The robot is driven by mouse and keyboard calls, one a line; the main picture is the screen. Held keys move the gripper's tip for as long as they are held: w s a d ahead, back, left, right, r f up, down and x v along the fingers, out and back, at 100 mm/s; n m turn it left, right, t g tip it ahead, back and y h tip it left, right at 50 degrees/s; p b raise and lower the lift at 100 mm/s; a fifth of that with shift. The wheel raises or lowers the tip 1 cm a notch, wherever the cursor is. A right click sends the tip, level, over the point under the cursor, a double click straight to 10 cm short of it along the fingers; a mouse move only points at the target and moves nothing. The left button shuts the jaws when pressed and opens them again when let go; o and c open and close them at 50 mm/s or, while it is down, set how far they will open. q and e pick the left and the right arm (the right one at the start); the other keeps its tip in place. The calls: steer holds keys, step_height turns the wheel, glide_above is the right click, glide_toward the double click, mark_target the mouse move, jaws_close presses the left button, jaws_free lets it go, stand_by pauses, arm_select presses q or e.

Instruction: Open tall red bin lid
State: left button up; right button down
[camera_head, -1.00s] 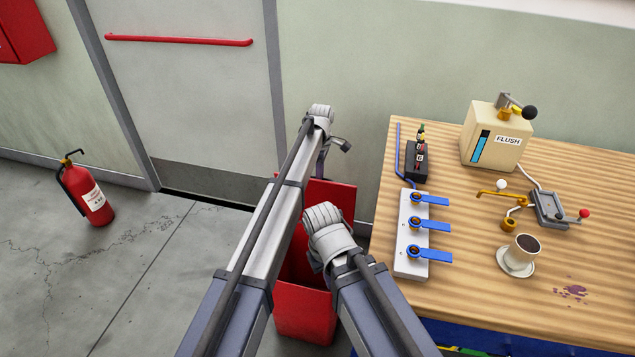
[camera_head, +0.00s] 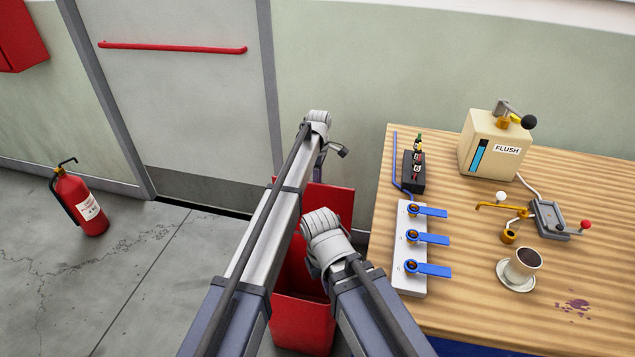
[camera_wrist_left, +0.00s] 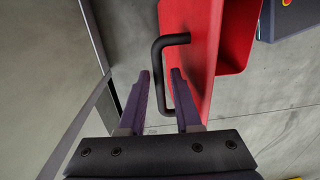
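The tall red bin (camera_head: 302,325) stands on the floor beside the workbench, partly hidden behind my arms in the head view. Its red lid (camera_head: 331,205) stands raised at the back, with the dark red inside of the bin showing in front of it. In the left wrist view the lid (camera_wrist_left: 187,60) carries a black bar handle (camera_wrist_left: 157,75). My left gripper (camera_wrist_left: 161,72) is open, with its two fingers apart and the handle bar between them. I cannot tell whether the fingers touch the bar. My right gripper is out of sight.
The wooden workbench (camera_head: 560,185) at right holds a blue-lever valve panel (camera_head: 410,272), a flush box (camera_head: 492,145) and a cup (camera_head: 522,264). A fire extinguisher (camera_head: 82,205) stands at left. The floor between it and the bin is clear.

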arm_select(q)
steer(key=shift+o, duration=0.7)
steer(key=shift+r, duration=0.1)
steer(key=r+p, duration=0.7)
steer(key=shift+w+d+r+p, duration=0.1)
steer(key=shift+w+r+p, duration=0.1)
steer(key=shift+r+p, duration=0.2)
steer(key=shift+f, duration=0.1)
